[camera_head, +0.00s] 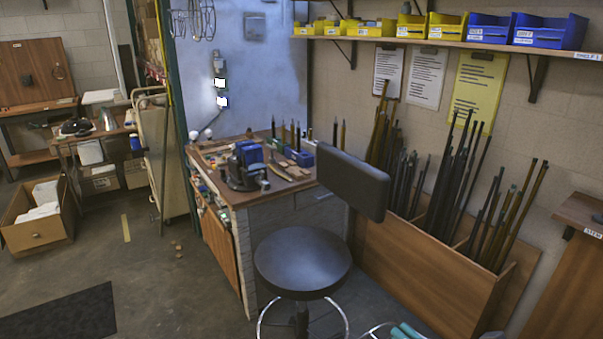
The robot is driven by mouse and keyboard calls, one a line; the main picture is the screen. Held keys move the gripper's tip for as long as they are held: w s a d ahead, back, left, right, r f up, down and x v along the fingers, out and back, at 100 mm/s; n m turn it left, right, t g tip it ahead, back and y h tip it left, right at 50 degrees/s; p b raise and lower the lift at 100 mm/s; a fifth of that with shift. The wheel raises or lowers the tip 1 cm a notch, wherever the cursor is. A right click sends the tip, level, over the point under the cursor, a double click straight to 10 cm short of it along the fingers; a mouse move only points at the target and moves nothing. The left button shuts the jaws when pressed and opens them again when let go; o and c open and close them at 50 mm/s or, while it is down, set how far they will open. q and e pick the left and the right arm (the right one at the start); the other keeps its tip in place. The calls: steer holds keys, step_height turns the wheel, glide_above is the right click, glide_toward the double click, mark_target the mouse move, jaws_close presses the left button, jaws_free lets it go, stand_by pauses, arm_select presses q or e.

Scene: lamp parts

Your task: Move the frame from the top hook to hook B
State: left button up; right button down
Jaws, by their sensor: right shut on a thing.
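My right gripper (405,332) shows only as teal finger parts at the bottom edge, right of the stool. It is shut on a thin, pale wire frame (375,329), of which only a small curved part shows beside the fingers; the rest is cut off by the picture edge. Other wire frames (190,22) hang at the top left, near the green post. What they hang from is cut off at the top. I cannot make out the top hook or a hook marked B. My left gripper is not in view.
A round black stool (302,260) with a backrest (346,180) stands before the cluttered workbench (240,197). A wooden bin (430,270) of upright rods lines the right wall. A shelf (440,43) holds yellow and blue bins. Floor is open at left.

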steer(key=f+m+h, duration=0.1)
steer(key=m+t+h, duration=0.1)
steer(key=shift+s+d+f+h, duration=0.2)
steer(key=shift+d+f+h, duration=0.1)
steer(key=shift+d+f, duration=0.1)
steer(key=shift+s+d+f+m+t+h, duration=0.1)
steer(key=shift+s+f+m+t+h, duration=0.15)
steer(key=shift+f+m+h, duration=0.65)
steer(key=shift+s+d+f+m+t+h, duration=0.15)
steer(key=shift+m+t+h, duration=0.3)
steer(key=shift+h, duration=1)
steer(key=shift+s+d+f+m+t+h, duration=0.1)
steer(key=shift+s+f+m+t+h, duration=0.1)
steer(key=shift+f+m+h, duration=0.7)
